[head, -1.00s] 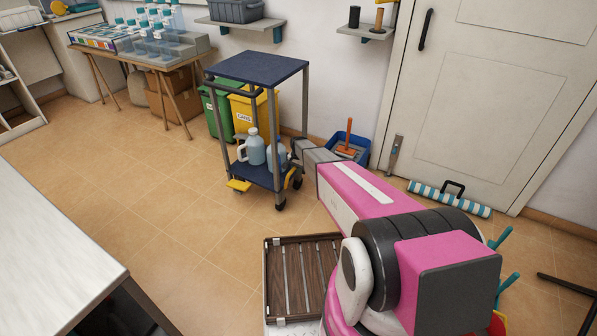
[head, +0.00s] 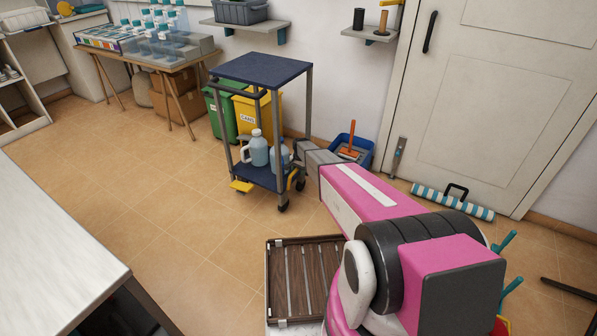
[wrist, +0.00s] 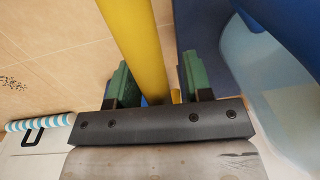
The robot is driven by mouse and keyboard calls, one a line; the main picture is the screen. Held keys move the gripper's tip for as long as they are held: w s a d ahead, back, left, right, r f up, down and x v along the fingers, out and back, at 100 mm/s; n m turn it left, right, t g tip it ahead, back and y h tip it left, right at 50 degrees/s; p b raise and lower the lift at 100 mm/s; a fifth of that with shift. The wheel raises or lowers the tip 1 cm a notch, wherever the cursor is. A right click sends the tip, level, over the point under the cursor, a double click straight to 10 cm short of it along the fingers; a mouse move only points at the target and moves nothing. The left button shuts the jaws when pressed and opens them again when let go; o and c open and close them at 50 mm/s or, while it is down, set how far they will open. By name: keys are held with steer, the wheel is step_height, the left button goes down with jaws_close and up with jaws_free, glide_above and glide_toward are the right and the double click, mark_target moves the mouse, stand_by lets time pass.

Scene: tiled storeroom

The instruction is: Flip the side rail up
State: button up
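The blue cart (head: 262,68) stands near the back wall, with grey posts and a dark blue lower shelf. A yellow bar, which looks like its side rail (head: 293,181), shows low on the cart's right side, partly hidden by my arm. In the wrist view the yellow bar (wrist: 140,40) runs from the top down between my green fingers. My gripper (wrist: 157,72) is open around the bar. The left finger is close beside it; a gap shows on the right. Contact cannot be told. In the head view my gripper is mostly hidden at the cart's right side.
Jugs (head: 259,150) stand on the cart's lower shelf. Green (head: 222,112) and yellow (head: 265,112) bins stand behind it. A blue dustpan bin (head: 362,152) and a striped roll (head: 452,203) lie by the door. A slatted crate (head: 277,282) is in front. Floor left of the cart is clear.

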steer(key=r, duration=1)
steer(key=shift+s+d+r, duration=0.25)
steer(key=shift+d+r, duration=0.05)
steer(key=shift+r, duration=0.05)
steer(key=shift+c, duration=0.3)
